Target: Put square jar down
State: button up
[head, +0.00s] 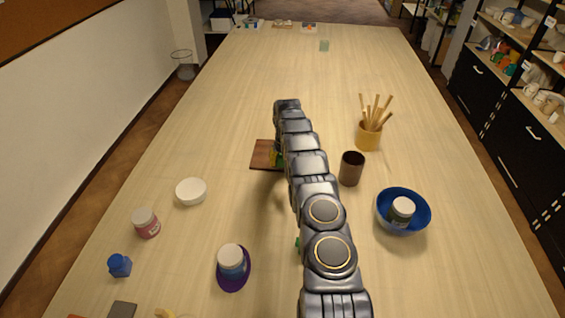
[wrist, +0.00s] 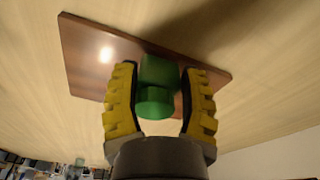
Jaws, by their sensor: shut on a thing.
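The green square jar (wrist: 158,76), with a round lid-like end toward the camera, sits between the yellow fingers of my gripper (wrist: 160,88). My gripper is shut on it. Behind the jar in the wrist view is a brown wooden board (wrist: 88,55); whether the jar touches it I cannot tell. In the head view the board (head: 262,158) lies mid-table, partly hidden by my arm. Only a bit of my gripper (head: 276,157) shows there, over the board's right part, and the jar is mostly hidden.
A dark brown cup (head: 351,168) and a yellow pot of sticks (head: 368,136) stand right of my arm. A blue bowl (head: 385,222) holds a jar. A white bowl (head: 191,192), pink jar (head: 146,224) and blue jar (head: 120,266) stand left. The far table is mostly clear.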

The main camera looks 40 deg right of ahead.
jog(key=shift+f, duration=0.5)
jog(key=shift+f, duration=0.15)
jog(key=o, duration=1.1)
jog(key=shift+c, duration=0.2)
